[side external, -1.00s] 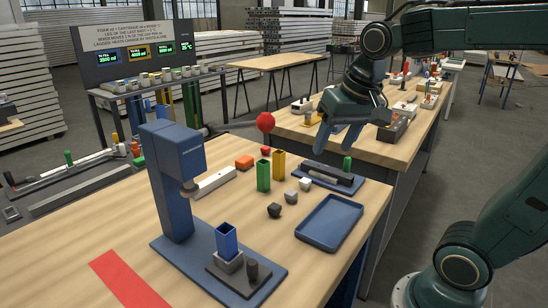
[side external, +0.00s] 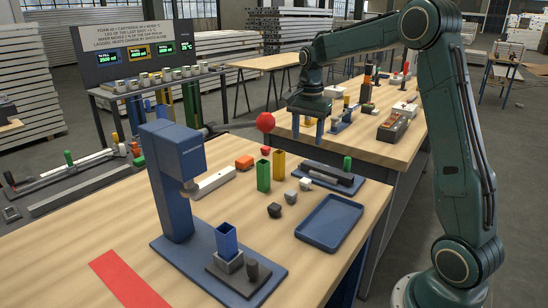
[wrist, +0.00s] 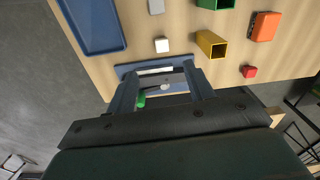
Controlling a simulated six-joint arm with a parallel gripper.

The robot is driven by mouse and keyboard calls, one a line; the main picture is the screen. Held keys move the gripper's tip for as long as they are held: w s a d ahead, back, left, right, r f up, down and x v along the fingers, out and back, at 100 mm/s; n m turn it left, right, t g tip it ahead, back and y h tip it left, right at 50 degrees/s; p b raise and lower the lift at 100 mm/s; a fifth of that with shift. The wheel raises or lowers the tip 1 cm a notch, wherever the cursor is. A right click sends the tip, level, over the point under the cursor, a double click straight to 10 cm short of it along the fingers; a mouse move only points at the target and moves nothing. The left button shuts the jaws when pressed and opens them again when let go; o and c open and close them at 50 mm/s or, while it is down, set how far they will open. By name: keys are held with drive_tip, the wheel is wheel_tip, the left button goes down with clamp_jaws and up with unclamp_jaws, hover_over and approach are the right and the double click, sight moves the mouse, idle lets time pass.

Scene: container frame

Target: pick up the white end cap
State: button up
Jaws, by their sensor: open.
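The white end cap (side external: 305,184) is a small pale block on the wooden table, in front of the blue rack. In the wrist view the white end cap (wrist: 161,45) lies just beyond my fingertips, in line with the space between them. My gripper (side external: 308,137) is open and empty, pointing down, high above the table's far side in the side view. In the wrist view my gripper (wrist: 163,76) has both fingers spread with the blue rack showing between them. A grey cap (side external: 290,197) and a black cap (side external: 274,210) lie near the white one.
A blue tray (side external: 330,230) lies right of the caps. Green (side external: 263,175) and yellow (side external: 278,166) square tubes stand left of them. The blue rack (side external: 345,187) carries a dark bar and green peg. A blue press (side external: 176,200) stands at left.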

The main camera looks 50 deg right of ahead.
drive_tip(key=shift+d+f+m, duration=0.5)
drive_tip(key=shift+d+f, duration=0.25)
drive_tip(key=shift+d, duration=0.15)
hover_over(305, 180)
drive_tip(key=shift+f, duration=4.3)
drive_tip(key=shift+f, duration=0.1)
drive_tip(key=shift+f, duration=2.55)
drive_tip(key=c, duration=1)
